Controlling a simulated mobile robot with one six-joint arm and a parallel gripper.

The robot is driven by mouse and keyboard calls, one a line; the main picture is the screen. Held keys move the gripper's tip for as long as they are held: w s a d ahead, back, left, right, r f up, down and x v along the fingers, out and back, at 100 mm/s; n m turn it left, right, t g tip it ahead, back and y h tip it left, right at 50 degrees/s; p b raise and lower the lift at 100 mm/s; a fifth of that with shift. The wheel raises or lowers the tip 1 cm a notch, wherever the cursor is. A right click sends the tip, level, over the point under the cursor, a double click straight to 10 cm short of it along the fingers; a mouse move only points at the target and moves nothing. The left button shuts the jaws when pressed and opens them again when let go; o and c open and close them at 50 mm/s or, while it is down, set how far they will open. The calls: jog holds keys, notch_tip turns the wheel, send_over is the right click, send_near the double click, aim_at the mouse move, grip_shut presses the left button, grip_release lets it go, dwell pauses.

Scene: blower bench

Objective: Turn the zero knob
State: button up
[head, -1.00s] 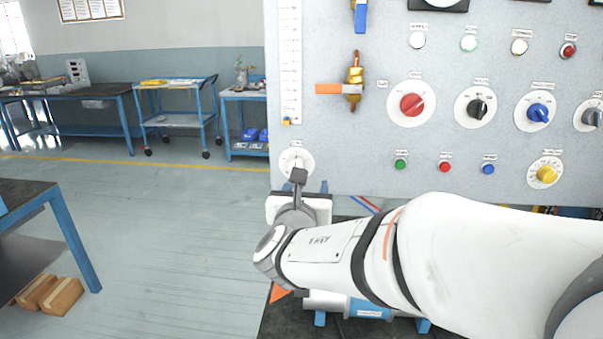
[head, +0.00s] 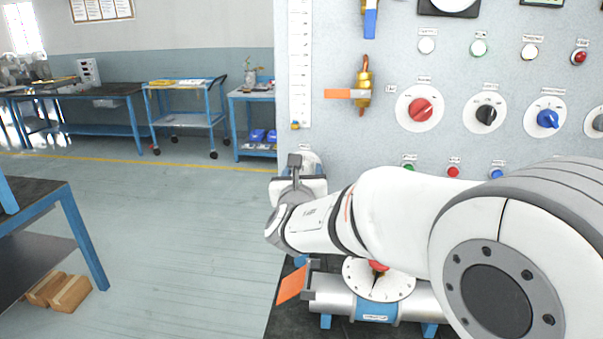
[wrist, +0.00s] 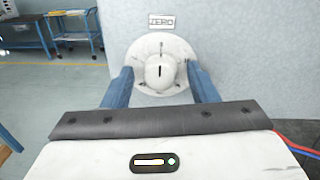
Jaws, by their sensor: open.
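The zero knob (wrist: 161,72) is a white round knob with a black pointer line, on a white dial on the grey panel. A ZERO label (wrist: 161,21) sits just above it. My gripper (wrist: 158,75) is open, its two blue fingers on the left and right of the knob in the wrist view. Gaps show between the fingers and the knob; I cannot tell how far the tips reach along it. The pointer line stands about upright. In the head view the zero dial (head: 311,158) is mostly hidden behind my wrist.
Red (head: 420,110), black (head: 486,114) and blue (head: 547,118) knobs sit to the right on the panel. Open floor lies left.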

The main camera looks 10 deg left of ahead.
jog(key=shift+c, duration=0.4)
jog(key=c, duration=0.9)
jog(key=shift+f, duration=0.1)
jog(key=shift+f+b, duration=0.15)
jog(key=shift+b, duration=0.7)
jog(key=shift+d+f+m+t+h+b, duration=0.1)
jog(key=shift+m+t+h+b, duration=0.1)
jog(key=shift+m+b, duration=6.1)
jog(key=shift+f+m+t+h+b, duration=0.15)
jog(key=shift+m+b, duration=3.75)
jog(key=shift+b, duration=4.7)
jog(key=shift+r, duration=0.2)
